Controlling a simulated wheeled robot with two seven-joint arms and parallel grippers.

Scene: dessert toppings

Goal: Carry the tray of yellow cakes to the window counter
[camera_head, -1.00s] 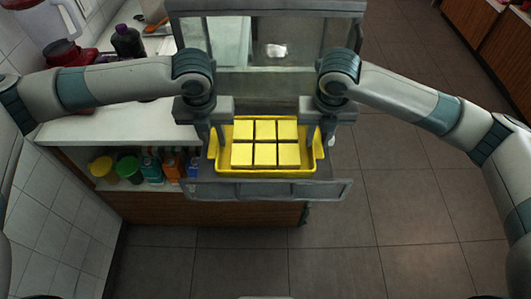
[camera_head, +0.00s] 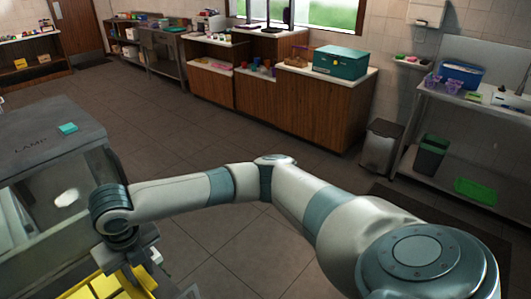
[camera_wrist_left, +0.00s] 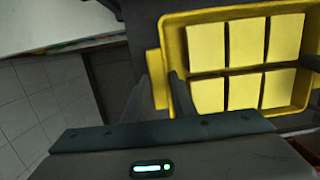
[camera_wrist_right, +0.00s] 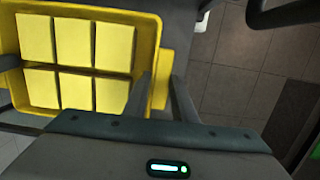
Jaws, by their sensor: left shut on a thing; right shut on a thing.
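The yellow tray (camera_head: 147,284) is partly in the head view at the bottom left, cut off by the frame edge. It holds rows of flat yellow cakes (camera_head: 104,286). The left wrist view shows the tray (camera_wrist_left: 173,35) with its cakes (camera_wrist_left: 245,45), and my left gripper (camera_wrist_left: 160,92) shut on its side handle. The right wrist view shows the tray (camera_wrist_right: 150,30) too, with my right gripper (camera_wrist_right: 160,92) shut on the opposite handle. My left gripper is outside the head view. The window counter (camera_head: 305,100) is a wooden unit across the room, under the window.
A grey glass-fronted case (camera_head: 45,140) stands at the left, close to the tray. A teal box (camera_head: 340,62) and small cups occupy part of the counter top. A dark bin (camera_head: 381,148) stands right of the counter. Open tiled floor (camera_head: 170,130) lies between.

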